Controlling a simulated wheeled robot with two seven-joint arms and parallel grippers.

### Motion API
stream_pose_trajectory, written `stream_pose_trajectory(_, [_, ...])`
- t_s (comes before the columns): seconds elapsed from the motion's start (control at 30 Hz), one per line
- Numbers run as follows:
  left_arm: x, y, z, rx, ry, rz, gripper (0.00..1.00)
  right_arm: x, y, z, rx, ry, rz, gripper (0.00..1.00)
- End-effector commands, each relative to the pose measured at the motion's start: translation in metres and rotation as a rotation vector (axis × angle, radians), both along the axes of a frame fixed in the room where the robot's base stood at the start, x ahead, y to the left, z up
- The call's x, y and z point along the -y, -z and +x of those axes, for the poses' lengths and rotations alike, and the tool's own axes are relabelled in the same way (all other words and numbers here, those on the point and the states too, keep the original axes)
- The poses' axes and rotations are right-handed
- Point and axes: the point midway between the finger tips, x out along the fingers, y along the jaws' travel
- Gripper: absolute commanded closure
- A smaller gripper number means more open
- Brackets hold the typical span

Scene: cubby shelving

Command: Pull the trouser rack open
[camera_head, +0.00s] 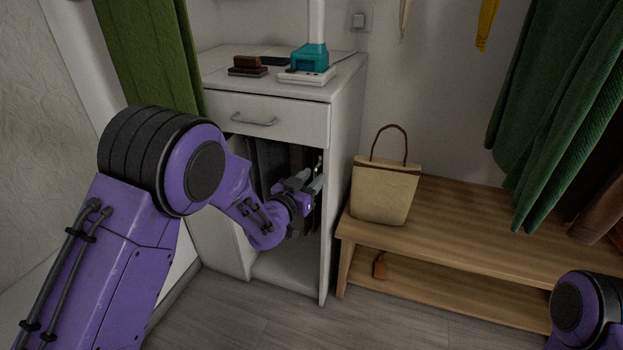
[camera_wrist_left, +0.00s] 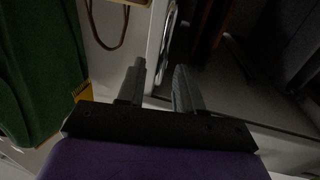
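The trouser rack sits inside the white cabinet, under its drawer. Its dark hanging trousers (camera_head: 265,158) show in the head view, partly hidden by my left arm. In the wrist view, dark hanging cloth (camera_wrist_left: 209,28) and a shiny metal piece (camera_wrist_left: 171,35) show beyond the fingers. My left gripper (camera_head: 315,176) is at the right side of the cabinet opening, near the right side panel. In the wrist view its two fingers (camera_wrist_left: 160,88) are apart, and I see nothing clearly held between them. Contact with the rack cannot be told. My right gripper is out of view.
The cabinet (camera_head: 345,140) has a closed drawer (camera_head: 268,116) with a bar handle above the opening. A bench (camera_head: 470,225) bearing a beige bag (camera_head: 384,190) stands close on the right. Green clothes (camera_head: 560,100) hang above it. The floor (camera_head: 240,320) in front is clear.

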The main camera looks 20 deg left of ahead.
Motion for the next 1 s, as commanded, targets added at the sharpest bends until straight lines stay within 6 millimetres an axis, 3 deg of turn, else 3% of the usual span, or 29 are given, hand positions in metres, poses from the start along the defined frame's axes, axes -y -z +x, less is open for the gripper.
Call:
stream_pose_trajectory(0.3, [0.0012, 0.0, 0.0053, -0.001, -0.001, -0.001, 0.64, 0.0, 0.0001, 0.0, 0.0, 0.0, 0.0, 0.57])
stream_pose_trajectory(0.4, [0.0012, 0.0, 0.0052, -0.001, -0.001, -0.001, 0.97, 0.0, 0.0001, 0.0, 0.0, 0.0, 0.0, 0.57])
stream_pose_trajectory(0.43, [0.0012, 0.0, 0.0051, -0.001, -0.001, 0.0, 1.0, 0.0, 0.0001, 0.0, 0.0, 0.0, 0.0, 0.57])
stream_pose_trajectory(1.0, [0.0012, 0.0002, 0.0048, -0.001, 0.0, 0.001, 1.0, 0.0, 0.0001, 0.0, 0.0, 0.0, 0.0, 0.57])
